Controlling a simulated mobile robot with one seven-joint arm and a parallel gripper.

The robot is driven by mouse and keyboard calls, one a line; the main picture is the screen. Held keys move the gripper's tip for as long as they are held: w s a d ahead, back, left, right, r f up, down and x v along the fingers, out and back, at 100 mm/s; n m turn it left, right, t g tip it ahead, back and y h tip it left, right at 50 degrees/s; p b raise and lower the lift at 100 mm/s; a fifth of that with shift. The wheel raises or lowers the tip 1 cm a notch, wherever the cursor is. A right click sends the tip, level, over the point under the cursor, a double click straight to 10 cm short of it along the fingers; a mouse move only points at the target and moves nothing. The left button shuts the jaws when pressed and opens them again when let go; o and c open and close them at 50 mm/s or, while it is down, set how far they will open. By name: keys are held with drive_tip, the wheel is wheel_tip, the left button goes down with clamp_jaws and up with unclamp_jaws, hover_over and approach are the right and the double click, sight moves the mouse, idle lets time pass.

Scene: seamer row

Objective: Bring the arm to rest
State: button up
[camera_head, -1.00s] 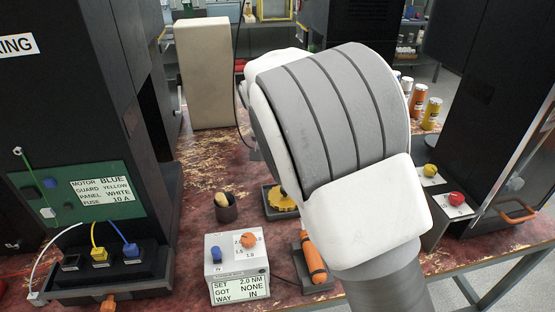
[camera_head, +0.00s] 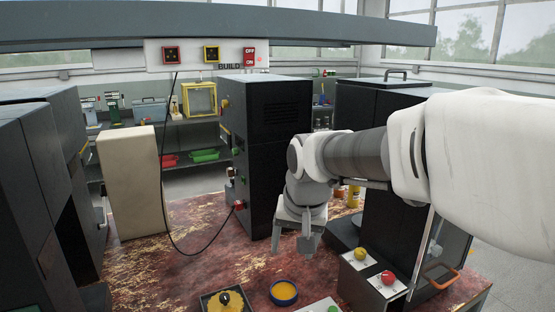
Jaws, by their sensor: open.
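My arm reaches in from the right edge and bends down at the wrist. My gripper (camera_head: 292,243) hangs from it with the fingers pointing down. The two fingers are apart with nothing between them. It is above the worn red table (camera_head: 190,250), in front of the tall black cabinet (camera_head: 265,150). How high it is above the table I cannot tell exactly.
A box with a yellow button (camera_head: 360,254) and a red button (camera_head: 388,278) stands right of my gripper. A blue-rimmed dish (camera_head: 284,292) lies in front. A beige block (camera_head: 133,180) stands left, near a hanging black cable (camera_head: 163,200). The table's middle left is clear.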

drive_tip(key=s+d+r+p, duration=0.2)
drive_tip(key=s+d, duration=0.3)
drive_tip(key=s, duration=0.4)
drive_tip(key=s+d+r+n+t+h+p, duration=0.1)
drive_tip(key=s+d+r+p, duration=0.1)
drive_tip(key=s+d, duration=0.4)
drive_tip(key=shift+s+r+t, duration=0.3)
drive_tip(key=shift+s+r, duration=0.05)
drive_tip(key=shift+s, duration=1.8)
drive_tip(key=shift+d, duration=0.1)
